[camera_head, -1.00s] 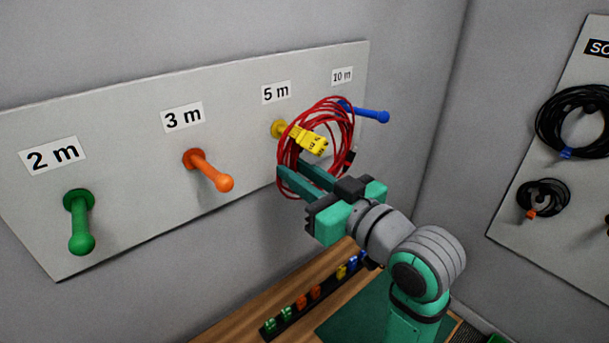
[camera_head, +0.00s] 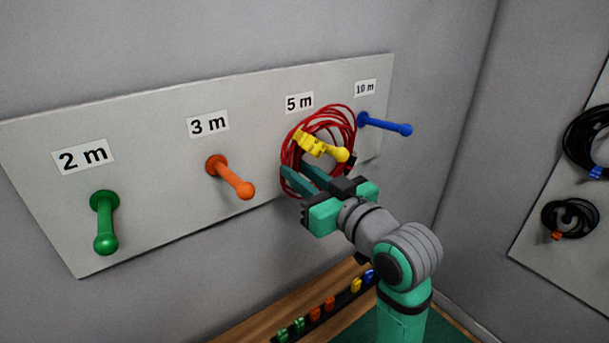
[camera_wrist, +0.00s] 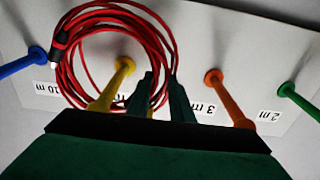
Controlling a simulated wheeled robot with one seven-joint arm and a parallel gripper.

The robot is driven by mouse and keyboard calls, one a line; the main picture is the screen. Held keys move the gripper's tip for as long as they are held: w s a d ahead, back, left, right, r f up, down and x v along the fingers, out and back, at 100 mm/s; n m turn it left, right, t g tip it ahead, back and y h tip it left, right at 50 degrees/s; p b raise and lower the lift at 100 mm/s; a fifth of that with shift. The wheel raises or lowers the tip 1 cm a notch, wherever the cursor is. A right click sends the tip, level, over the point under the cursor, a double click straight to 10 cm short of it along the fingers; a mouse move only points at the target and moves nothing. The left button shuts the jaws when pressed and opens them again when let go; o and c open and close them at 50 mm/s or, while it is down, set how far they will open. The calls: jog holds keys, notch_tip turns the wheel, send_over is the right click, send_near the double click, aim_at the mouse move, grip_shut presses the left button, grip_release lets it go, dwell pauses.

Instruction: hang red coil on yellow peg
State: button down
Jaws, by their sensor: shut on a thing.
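The red coil (camera_head: 291,152) is a loose ring of cable with a yellow clip (camera_head: 307,143) on it. It hangs upright in front of the board, under the 5 m label. The yellow peg's round end (camera_head: 342,155) shows in front of the coil; its base is hidden in the head view. In the wrist view the yellow peg (camera_wrist: 112,86) runs from its base inside the red ring (camera_wrist: 62,75) out over the lower strands, so the ring appears to be around it. My gripper (camera_head: 294,173) is shut on the coil's lower edge; its fingers (camera_wrist: 160,82) point at the board.
The blue peg (camera_head: 385,125) stands close right of the coil. The orange peg (camera_head: 231,177) and green peg (camera_head: 105,225) are to the left. Another panel with black coils (camera_head: 570,218) is at the right. A wooden bench (camera_head: 262,328) with coloured clips lies below.

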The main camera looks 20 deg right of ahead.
jog(key=shift+f+x, duration=0.15)
jog(key=shift+x, duration=0.7)
jog(key=shift+f+x, duration=0.1)
jog(key=shift+x, duration=0.75)
jog(key=shift+w+f, duration=0.2)
jog(key=shift+f, duration=1.15)
jog(key=c, duration=1.5)
grip_release()
jog(key=shift+s+f, duration=0.1)
